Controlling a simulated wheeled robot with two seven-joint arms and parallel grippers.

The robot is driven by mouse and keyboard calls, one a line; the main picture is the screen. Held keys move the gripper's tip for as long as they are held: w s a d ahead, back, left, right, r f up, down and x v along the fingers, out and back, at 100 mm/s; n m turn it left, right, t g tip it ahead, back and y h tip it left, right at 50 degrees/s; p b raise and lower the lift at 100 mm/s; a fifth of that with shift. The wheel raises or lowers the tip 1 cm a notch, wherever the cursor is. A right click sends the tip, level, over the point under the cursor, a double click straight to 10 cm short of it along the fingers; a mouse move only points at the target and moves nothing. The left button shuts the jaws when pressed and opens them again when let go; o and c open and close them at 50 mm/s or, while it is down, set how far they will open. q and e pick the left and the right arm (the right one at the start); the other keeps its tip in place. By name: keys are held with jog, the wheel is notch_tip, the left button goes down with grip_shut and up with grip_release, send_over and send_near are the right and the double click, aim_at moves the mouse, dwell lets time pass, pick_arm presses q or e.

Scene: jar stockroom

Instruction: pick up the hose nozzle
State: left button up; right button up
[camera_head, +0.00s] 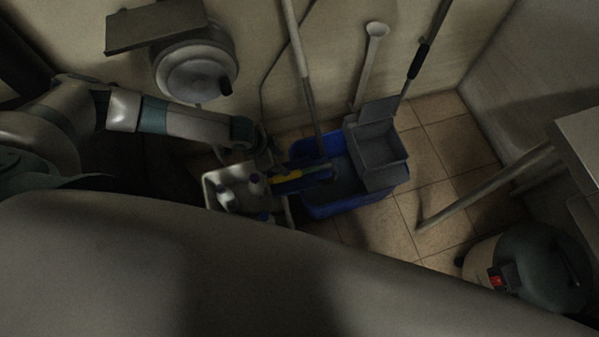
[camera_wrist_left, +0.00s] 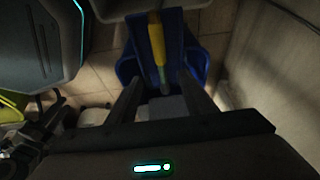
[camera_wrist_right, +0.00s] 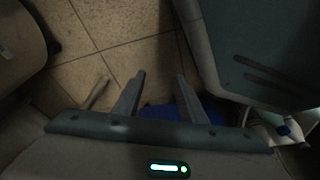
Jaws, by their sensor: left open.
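A slim yellow piece, which looks like the hose nozzle (camera_head: 287,177), lies over a dark blue part at the left side of the blue mop bucket (camera_head: 325,207). In the left wrist view the yellow piece (camera_wrist_left: 157,42) points down the picture, between and beyond the fingertips. My left gripper (camera_head: 272,160) is close to it at the bucket's left edge. Its fingers (camera_wrist_left: 162,85) are apart and I see no grip on the yellow piece. My right gripper (camera_wrist_right: 160,76) has its fingers apart over the tiled floor, with nothing between them. It is hidden in the head view.
A pale caddy (camera_head: 212,190) with several bottles stands left of the bucket. A grey wringer (camera_head: 378,150) sits on the bucket, and long handles (camera_head: 296,40) rise behind it. A dark round vacuum (camera_head: 530,268) stands at right.

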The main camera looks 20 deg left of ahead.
pick_arm(q)
send_near(299, 171)
notch_tip(299, 171, down, 2)
jog(key=shift+s+d+f+b, duration=0.1)
jog(key=shift+s+b, duration=0.1)
jog(key=shift+b, duration=0.15)
jog(key=shift+w+d+f, duration=0.15)
jog(key=shift+d+f, duration=0.05)
jog(key=shift+f, duration=0.4)
jog(key=shift+w+d+f, duration=0.25)
jog(key=shift+d+f, duration=0.05)
jog(key=shift+f, duration=0.1)
jog(key=b+x, duration=0.1)
jog(key=x, duration=0.2)
jog(key=shift+w+d+f, duration=0.15)
jog(key=shift+w+f, duration=0.1)
jog(key=shift+d+f, duration=0.1)
jog(key=shift+f, duration=0.1)
pick_arm(e)
jog(key=r, duration=0.1)
jog(key=w+r, duration=0.1)
jog(key=r, duration=0.1)
jog(key=w+r, duration=0.1)
jog(key=shift+a+r, duration=0.2)
jog(key=shift+a, duration=0.1)
